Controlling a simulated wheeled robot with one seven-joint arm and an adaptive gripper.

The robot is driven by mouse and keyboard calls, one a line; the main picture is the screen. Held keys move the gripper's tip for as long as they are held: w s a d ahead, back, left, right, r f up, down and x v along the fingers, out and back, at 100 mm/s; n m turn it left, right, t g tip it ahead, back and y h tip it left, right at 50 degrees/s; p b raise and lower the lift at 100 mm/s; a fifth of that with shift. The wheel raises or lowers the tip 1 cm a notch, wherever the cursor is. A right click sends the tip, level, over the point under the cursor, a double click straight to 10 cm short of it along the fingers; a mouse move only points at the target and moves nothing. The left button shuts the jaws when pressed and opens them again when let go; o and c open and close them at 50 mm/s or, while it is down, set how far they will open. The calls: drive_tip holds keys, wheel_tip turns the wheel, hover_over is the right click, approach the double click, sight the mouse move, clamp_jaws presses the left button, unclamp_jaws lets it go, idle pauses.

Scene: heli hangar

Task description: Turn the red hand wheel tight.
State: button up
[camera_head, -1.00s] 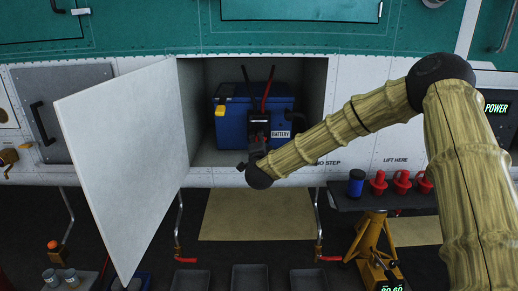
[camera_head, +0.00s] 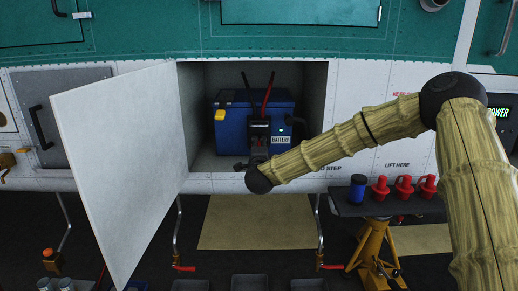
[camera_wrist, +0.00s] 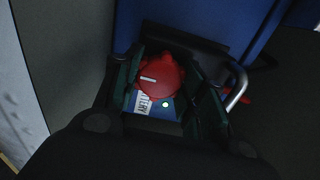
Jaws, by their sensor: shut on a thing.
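The red hand wheel (camera_wrist: 160,76) shows in the wrist view with a white bar mark on its face. My gripper (camera_wrist: 166,84) has a dark finger on each side of it and is shut on it. In the head view my gripper (camera_head: 259,142) is inside the open bay, at the front of the blue battery (camera_head: 232,122). The wheel is hidden there behind my gripper and wrist. A white label with letters and a small bright dot show just below the wheel in the wrist view. How tight the wheel is I cannot tell.
An open white door (camera_head: 125,165) stands left of the bay. Black and red cables (camera_head: 267,93) rise above the battery. A dark shelf (camera_head: 345,207) at right holds a blue cylinder (camera_head: 357,187) and several red plugs (camera_head: 404,187). Grey trays (camera_head: 250,283) lie below.

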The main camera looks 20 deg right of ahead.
drive_tip(key=o, duration=1)
drive_tip(key=shift+d, duration=0.1)
drive_tip(key=shift+o, duration=0.2)
drive_tip(key=v, duration=1.2)
drive_tip(key=shift+f, duration=0.1)
